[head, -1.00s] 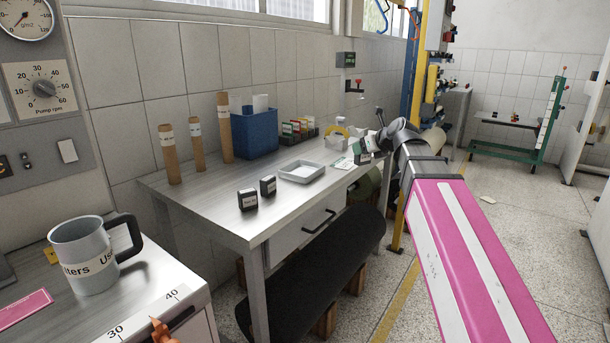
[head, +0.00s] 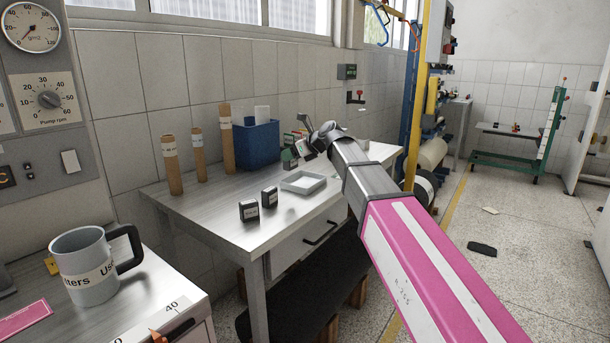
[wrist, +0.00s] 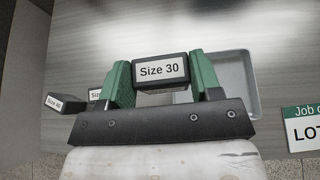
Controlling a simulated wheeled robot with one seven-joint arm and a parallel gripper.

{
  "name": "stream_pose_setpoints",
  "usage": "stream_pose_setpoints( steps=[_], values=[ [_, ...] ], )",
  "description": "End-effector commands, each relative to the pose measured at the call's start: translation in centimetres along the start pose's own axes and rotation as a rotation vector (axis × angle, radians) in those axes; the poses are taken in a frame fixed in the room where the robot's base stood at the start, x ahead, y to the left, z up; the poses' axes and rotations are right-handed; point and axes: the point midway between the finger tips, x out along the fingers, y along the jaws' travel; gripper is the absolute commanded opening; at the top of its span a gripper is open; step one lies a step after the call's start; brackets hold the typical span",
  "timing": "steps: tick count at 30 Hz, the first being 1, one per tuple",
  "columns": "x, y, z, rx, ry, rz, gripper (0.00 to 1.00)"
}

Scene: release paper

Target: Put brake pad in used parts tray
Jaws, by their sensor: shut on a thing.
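My gripper (wrist: 160,85) has green fingers shut on a black block with a white "Size 30" label (wrist: 160,71), which I take to be the brake pad. In the head view my gripper (head: 298,153) is above the back of the metal bench, behind the tray. A shallow light-grey tray (head: 303,189) lies on the bench and looks empty. The tray also shows in the wrist view (wrist: 252,83), below and right of the held pad, which hides part of it. I see no label on the tray.
Two similar black blocks (head: 249,211) (head: 269,197) stand on the bench left of the tray. Cardboard tubes (head: 228,138) and a blue bin (head: 256,142) stand along the wall. A job card (wrist: 303,128) lies right of the tray.

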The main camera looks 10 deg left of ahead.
Motion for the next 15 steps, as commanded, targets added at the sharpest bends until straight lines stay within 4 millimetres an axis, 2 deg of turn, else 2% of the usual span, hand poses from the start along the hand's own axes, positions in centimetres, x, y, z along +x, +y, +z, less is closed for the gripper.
stream_pose_setpoints(
  steps=[1,3,9,15],
  values=[
    [0.4,-1.3,-0.5,0.002,0.000,-0.001,0.30],
    [0.8,-2.8,-1.3,0.003,0.001,-0.001,0.30],
    [1.6,-6.3,-3.2,0.003,0.000,-0.001,0.30],
    [2.0,-7.7,-4.1,0.001,-0.002,0.000,0.30]
  ],
)
